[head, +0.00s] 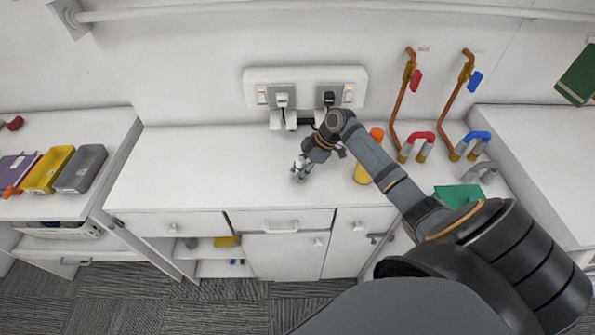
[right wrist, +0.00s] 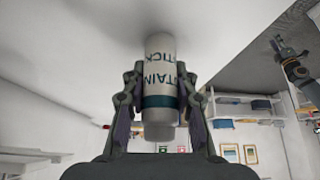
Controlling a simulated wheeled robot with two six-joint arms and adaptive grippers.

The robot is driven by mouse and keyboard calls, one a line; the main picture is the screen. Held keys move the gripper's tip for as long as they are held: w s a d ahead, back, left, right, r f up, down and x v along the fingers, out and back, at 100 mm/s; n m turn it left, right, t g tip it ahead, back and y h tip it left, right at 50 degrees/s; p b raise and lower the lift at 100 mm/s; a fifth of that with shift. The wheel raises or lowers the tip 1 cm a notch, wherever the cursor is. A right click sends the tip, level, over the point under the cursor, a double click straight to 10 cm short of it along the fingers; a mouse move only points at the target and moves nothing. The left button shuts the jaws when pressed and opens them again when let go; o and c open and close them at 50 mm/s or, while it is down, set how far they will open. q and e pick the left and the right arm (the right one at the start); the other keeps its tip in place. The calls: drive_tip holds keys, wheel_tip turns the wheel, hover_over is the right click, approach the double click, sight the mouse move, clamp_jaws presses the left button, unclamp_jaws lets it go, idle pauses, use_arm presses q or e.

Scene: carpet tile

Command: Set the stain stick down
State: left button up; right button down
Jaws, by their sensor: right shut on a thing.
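My right gripper (head: 300,171) is low over the white counter (head: 200,165), left of the orange-capped yellow bottle. It is shut on the stain stick (right wrist: 160,75), a white tube with a dark teal band and lettering. In the right wrist view the tube stands between the two fingers (right wrist: 160,108), with its far end close to or touching a pale surface. The head view shows only a small part of the stick at the fingertips, so I cannot tell whether it touches the counter. My left gripper is not in view in the head view.
A yellow bottle with an orange cap (head: 376,134) stands behind my right forearm. Sockets with plugs (head: 305,95) are on the wall behind. Pipes with red and blue taps (head: 412,85) are at the right. The counter's left part is clear.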

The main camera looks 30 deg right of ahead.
drive_tip(key=c, duration=1.1)
unclamp_jaws()
drive_tip(key=shift+w+f, duration=0.1)
drive_tip(key=shift+o, duration=0.3)
drive_tip(key=shift+a, duration=0.2)
drive_tip(key=shift+d+r, duration=0.4)
drive_tip(key=shift+r, duration=0.1)
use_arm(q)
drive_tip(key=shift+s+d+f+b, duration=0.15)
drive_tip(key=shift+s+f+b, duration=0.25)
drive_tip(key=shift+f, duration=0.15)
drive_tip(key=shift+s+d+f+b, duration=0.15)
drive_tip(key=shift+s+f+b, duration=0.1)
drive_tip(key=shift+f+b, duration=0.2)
use_arm(e)
drive_tip(key=v, duration=0.6)
drive_tip(key=shift+r, duration=0.45)
